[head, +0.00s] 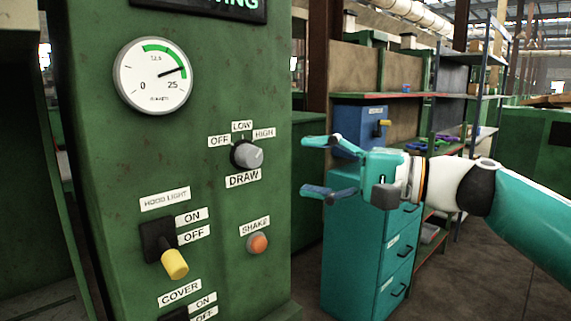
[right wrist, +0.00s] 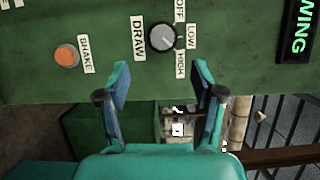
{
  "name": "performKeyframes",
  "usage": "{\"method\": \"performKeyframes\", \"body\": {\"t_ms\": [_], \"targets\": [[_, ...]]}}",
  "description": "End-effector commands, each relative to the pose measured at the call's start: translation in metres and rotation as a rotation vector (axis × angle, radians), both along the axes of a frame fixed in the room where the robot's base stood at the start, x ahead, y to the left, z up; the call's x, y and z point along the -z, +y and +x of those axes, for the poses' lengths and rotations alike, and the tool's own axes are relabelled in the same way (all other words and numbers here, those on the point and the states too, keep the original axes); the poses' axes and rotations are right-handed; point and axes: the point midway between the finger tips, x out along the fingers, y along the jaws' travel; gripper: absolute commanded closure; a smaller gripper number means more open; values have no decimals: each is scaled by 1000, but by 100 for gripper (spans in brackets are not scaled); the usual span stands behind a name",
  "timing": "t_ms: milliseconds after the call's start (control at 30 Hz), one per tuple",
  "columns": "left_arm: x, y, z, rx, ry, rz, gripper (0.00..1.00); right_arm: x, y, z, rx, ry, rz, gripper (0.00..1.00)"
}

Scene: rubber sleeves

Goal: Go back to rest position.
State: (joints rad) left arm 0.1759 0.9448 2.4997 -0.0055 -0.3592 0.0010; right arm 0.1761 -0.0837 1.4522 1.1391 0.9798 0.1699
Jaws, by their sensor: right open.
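My right gripper (head: 322,167) is open and empty in the head view, to the right of the green control panel (head: 110,130) and apart from the draw knob. Its two fingers also show in the right wrist view (right wrist: 162,88), spread apart below the grey draw knob (right wrist: 163,37) with nothing between them. In the head view the draw knob (head: 246,154) has its pointer turned toward HIGH. The gauge (head: 153,75) needle points near 25. My left gripper is not in view.
The panel also carries a yellow-tipped hood light lever (head: 173,262), an orange shake button (head: 257,243) and a cover switch (head: 176,314), partly cut off. A teal drawer cabinet (head: 350,250) stands behind my right gripper. Shelves (head: 470,100) stand farther back. Floor shows at the lower right.

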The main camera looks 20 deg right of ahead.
Motion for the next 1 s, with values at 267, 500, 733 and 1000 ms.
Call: {"method": "performKeyframes", "body": {"t_ms": [267, 500, 733, 1000], "targets": [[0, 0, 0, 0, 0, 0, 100, 1, -13, -15, 0, 1, 0, 33], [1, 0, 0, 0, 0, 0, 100, 1, -13, -15, -1, 1, 0, 33], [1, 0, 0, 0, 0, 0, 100, 2, -13, -14, -1, 3, 0, 33], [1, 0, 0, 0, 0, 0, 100, 70, -13, 25, 39, 134, -45, 33]]}}
